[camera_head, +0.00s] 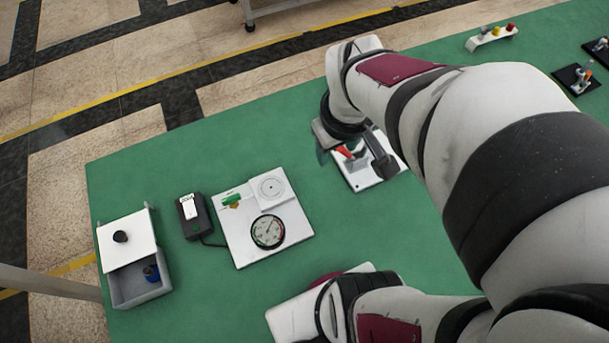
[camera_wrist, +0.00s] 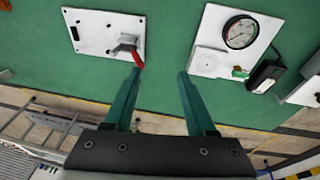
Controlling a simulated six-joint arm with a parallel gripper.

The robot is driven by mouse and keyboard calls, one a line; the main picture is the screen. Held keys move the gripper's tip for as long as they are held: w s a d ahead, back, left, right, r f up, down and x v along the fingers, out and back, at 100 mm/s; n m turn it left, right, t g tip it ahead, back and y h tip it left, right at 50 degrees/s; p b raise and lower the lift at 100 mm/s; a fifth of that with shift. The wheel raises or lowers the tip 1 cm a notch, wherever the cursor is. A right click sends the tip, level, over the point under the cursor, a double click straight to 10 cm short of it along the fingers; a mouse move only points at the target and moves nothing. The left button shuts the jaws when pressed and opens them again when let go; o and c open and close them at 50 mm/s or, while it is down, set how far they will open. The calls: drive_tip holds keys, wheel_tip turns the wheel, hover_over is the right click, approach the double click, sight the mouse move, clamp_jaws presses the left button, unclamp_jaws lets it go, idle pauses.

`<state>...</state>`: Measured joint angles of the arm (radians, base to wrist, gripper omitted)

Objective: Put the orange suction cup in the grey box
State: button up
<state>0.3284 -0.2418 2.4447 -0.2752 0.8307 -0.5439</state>
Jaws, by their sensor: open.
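The grey box (camera_head: 143,293) stands at the left end of the green table. Its white lid (camera_head: 127,240) with a black knob covers the back part, and the front is open with a dark blue item (camera_head: 151,272) inside. A white stand (camera_head: 490,38) at the top right holds small coloured pieces, including a reddish one (camera_head: 511,27); I cannot tell whether that is the orange suction cup. My gripper (camera_wrist: 157,74) is open and empty. In the wrist view its left fingertip appears close to a red-tipped clamp handle (camera_wrist: 137,59); contact cannot be told.
The clamp sits on a white plate (camera_wrist: 88,30). A white board with a round gauge (camera_head: 268,231) and a black device (camera_head: 195,217) stand right of the box. Black holders (camera_head: 577,80) lie at the far right. Green table is clear between the board and clamp plate.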

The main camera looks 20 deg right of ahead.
drive_tip(key=s+a+m+y, duration=0.1)
drive_tip(key=s+a+m, duration=0.1)
drive_tip(key=s+a, duration=0.1)
drive_tip(key=s+a+r+m+g+y, duration=0.1)
drive_tip(key=s+a, duration=0.3)
drive_tip(key=a, duration=0.1)
drive_tip(key=s+a+r+m+g+y, duration=0.1)
drive_tip(key=s+a+m, duration=0.1)
drive_tip(key=s+a, duration=0.1)
drive_tip(key=shift+s+a+m, duration=0.2)
drive_tip(key=shift+a+m, duration=0.1)
drive_tip(key=shift+a, duration=0.3)
drive_tip(key=shift+c, duration=1.1)
drive_tip(key=shift+s+a, duration=0.15)
drive_tip(key=shift+s, duration=0.05)
drive_tip(key=shift+c, duration=0.4)
